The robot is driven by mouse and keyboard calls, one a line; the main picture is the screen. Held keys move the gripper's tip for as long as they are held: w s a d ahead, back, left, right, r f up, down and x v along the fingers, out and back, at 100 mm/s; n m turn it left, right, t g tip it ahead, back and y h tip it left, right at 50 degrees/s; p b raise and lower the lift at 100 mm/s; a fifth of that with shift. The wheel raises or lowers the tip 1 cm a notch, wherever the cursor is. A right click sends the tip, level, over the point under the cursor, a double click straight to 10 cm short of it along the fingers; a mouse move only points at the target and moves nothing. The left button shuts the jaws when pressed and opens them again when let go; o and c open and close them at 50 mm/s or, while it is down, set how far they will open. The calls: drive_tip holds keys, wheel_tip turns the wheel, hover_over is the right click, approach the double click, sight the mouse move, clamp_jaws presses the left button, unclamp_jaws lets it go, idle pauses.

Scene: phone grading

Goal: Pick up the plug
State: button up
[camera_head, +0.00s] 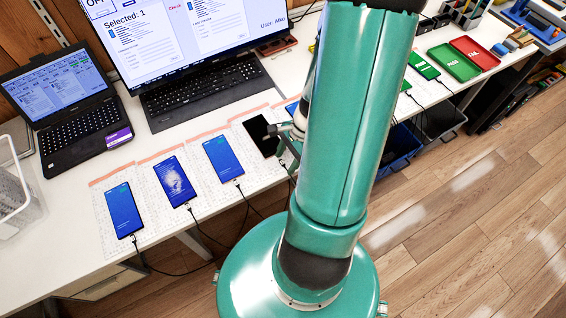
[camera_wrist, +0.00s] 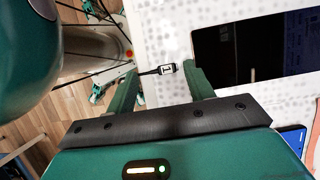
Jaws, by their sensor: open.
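The plug (camera_wrist: 167,69) is a small dark piece with a white label, on a thin black cable running left in the wrist view. It shows between the fingertips of my gripper (camera_wrist: 158,72), nearer the right finger. My gripper is open, one finger on each side of the plug; I cannot tell whether either touches it. A dark-screened phone (camera_wrist: 222,48) lies to the right of the plug, with a gap between them. In the head view my gripper (camera_head: 284,135) is at the right edge of this phone (camera_head: 257,133), and the plug cannot be made out there.
Several blue-screened phones with cables, such as one (camera_head: 224,158), lie on white dotted mats to the left. A keyboard (camera_head: 205,90), monitor (camera_head: 185,30) and laptop (camera_head: 75,100) stand behind. Green (camera_head: 455,62) and red (camera_head: 474,53) trays lie at the far right.

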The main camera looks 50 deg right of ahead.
drive_tip(key=shift+f, duration=0.1)
drive_tip(key=shift+c, duration=0.2)
drive_tip(key=c, duration=0.6)
